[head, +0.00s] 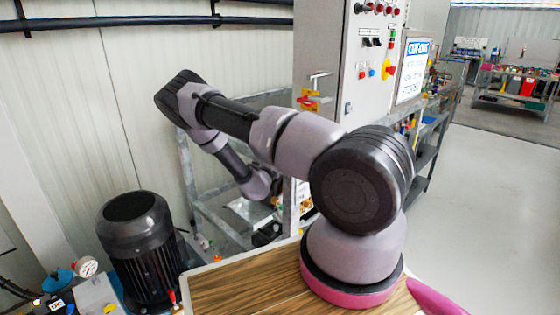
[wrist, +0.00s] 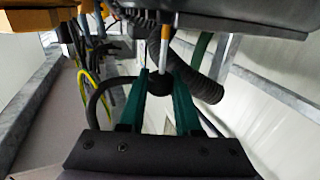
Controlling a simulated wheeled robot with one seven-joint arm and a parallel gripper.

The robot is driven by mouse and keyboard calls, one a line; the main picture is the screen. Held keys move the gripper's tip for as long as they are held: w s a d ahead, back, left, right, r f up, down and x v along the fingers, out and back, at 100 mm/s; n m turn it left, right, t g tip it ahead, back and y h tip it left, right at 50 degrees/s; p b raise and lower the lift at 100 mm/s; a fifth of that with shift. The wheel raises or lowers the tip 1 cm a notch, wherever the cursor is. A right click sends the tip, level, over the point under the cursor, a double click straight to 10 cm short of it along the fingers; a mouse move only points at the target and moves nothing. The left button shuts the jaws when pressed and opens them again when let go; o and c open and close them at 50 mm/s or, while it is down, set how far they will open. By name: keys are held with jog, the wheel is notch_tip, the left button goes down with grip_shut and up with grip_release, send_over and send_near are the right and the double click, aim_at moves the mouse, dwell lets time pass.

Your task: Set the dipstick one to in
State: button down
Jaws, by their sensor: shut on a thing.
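In the wrist view, my gripper (wrist: 159,76) has two green fingers closed around a small black knob-like piece, which appears to be the dipstick (wrist: 161,86). A pale thin rod with an orange end rises from near the fingertips toward dark machinery at the top. I cannot tell whether that rod belongs to the dipstick or how deep it sits. In the head view my arm reaches down behind the table to a metal frame, and the fingers and the dipstick are hidden there.
A black ribbed hose (wrist: 200,80) and several cables pass close to the fingers. A grey metal frame (head: 205,205) surrounds the arm's end. A grey control cabinet (head: 345,60) stands behind it, and a black motor (head: 140,245) stands at the left. The floor at right is clear.

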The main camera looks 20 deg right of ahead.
jog(key=shift+f, duration=0.1)
dwell(0.6)
jog(key=shift+a+f, duration=0.1)
jog(key=shift+f, duration=1.85)
jog(key=c, duration=0.6)
grip_release()
jog(key=shift+f, duration=0.1)
jog(key=v, duration=1)
jog(key=shift+s+a, duration=0.25)
jog(key=shift+s, duration=0.05)
